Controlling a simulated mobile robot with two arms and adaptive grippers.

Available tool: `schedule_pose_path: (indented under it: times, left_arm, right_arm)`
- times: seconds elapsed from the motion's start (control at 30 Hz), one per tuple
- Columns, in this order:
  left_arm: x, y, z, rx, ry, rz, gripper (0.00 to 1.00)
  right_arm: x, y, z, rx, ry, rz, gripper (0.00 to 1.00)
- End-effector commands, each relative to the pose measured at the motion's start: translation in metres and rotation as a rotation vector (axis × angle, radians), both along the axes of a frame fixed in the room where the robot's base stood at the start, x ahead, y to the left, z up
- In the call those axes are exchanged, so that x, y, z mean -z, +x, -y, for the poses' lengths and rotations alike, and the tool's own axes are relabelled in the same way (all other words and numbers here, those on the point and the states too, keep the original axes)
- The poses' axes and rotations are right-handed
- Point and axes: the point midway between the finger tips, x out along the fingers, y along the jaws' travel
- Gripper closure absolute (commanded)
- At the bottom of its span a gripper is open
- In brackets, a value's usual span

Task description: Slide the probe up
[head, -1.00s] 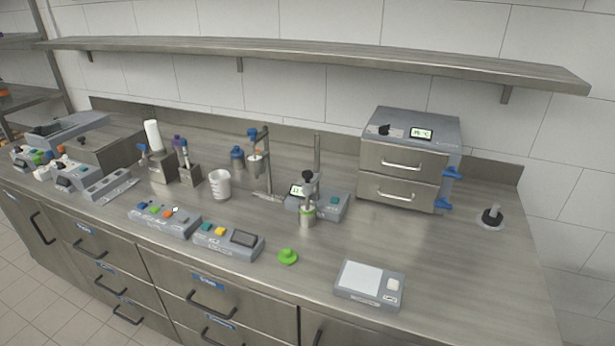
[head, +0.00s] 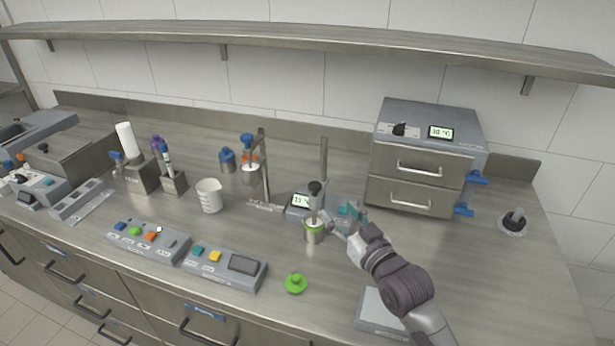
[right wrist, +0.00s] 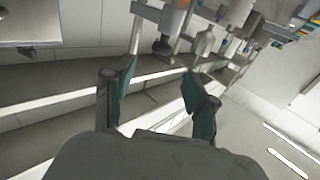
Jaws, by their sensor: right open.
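The probe stand has an upright metal rod (head: 324,165) and a small display box (head: 300,200). A black knob (head: 315,188) sits on the clamp that carries the probe. My right gripper (head: 340,216) reaches in from the lower right, just right of the clamp and cup. It also shows in the right wrist view (right wrist: 157,90), fingers apart with nothing between them. Whether it touches the stand I cannot tell. My left gripper is not in view.
A grey two-drawer oven (head: 425,150) stands behind and right. A green lid (head: 296,284) and a scale (head: 377,312) lie at the front. Button boxes (head: 222,266), a white beaker (head: 209,195) and another stand (head: 262,165) are to the left. The counter's right side is mostly clear.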

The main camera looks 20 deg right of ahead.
Motion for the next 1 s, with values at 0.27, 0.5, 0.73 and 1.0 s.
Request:
schedule_pose_path:
  times: [0.27,0.5,0.73,1.0]
  left_arm:
    - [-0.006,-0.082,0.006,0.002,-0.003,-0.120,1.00]
    - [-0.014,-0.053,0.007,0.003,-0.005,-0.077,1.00]
    - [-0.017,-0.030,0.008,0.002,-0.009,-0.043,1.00]
    - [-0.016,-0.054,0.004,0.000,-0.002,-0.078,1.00]
  right_arm:
    - [-0.003,0.056,-0.011,-0.001,0.001,0.000,0.43]
    - [-0.001,0.101,-0.021,-0.001,0.000,-0.002,0.43]
    - [0.000,0.121,-0.025,-0.001,0.000,-0.002,0.43]
    - [0.001,0.124,-0.025,-0.002,0.000,-0.002,0.43]
